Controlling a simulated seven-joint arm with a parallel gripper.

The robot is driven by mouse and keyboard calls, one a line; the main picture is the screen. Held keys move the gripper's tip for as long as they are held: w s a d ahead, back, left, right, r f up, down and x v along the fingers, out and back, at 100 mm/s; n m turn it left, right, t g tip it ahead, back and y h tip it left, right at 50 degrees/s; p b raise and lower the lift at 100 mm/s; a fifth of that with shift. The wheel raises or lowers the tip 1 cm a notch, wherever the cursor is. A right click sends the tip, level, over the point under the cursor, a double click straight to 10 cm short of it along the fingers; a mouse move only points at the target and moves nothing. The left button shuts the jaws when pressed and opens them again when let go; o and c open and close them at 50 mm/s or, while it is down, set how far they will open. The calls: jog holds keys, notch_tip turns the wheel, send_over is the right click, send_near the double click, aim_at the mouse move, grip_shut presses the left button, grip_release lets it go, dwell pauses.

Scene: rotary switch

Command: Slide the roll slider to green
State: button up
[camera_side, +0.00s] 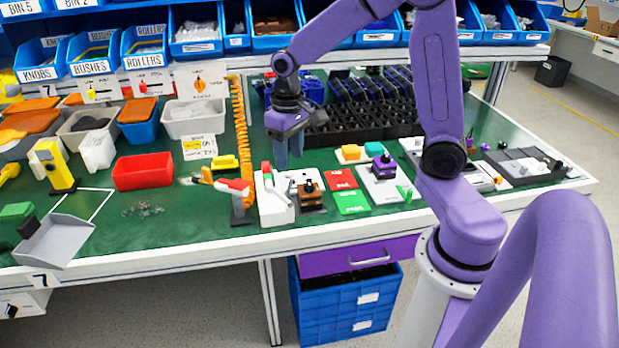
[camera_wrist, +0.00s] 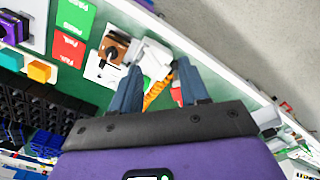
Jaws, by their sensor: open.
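I cannot pick out with certainty which part is the roll slider. A white fixture (camera_side: 274,197) with a red top piece stands near the front edge of the green bench. Beside it on the right is a brown block with a black knob (camera_side: 309,193), also in the wrist view (camera_wrist: 113,50). A red card (camera_side: 341,179) and a green card (camera_side: 351,203) lie right of that; the wrist view shows the red card (camera_wrist: 68,48) and the green card (camera_wrist: 76,14). My gripper (camera_side: 289,158) is open and empty, pointing down above and behind the white fixture. Its spread fingers show in the wrist view (camera_wrist: 159,68).
A red bin (camera_side: 142,171) and an orange coiled hose (camera_side: 241,125) are left of my gripper. A grey plate with a purple block (camera_side: 383,168) lies right of the cards. Black racks (camera_side: 365,122) stand behind. Bare green bench (camera_side: 180,225) is at front left.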

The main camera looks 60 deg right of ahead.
jog(key=w+d+f+m, duration=0.3)
jog(key=w+d+m, duration=0.1)
jog(key=d, duration=0.6)
jog(key=w+d+f+m, duration=0.25)
jog(key=d+m, duration=0.25)
jog(key=d, duration=0.5)
jog(key=f, duration=1.1)
jog(key=w+f, duration=0.1)
jog(key=f, duration=0.5)
jog(key=shift+a, duration=0.2)
grip_shut()
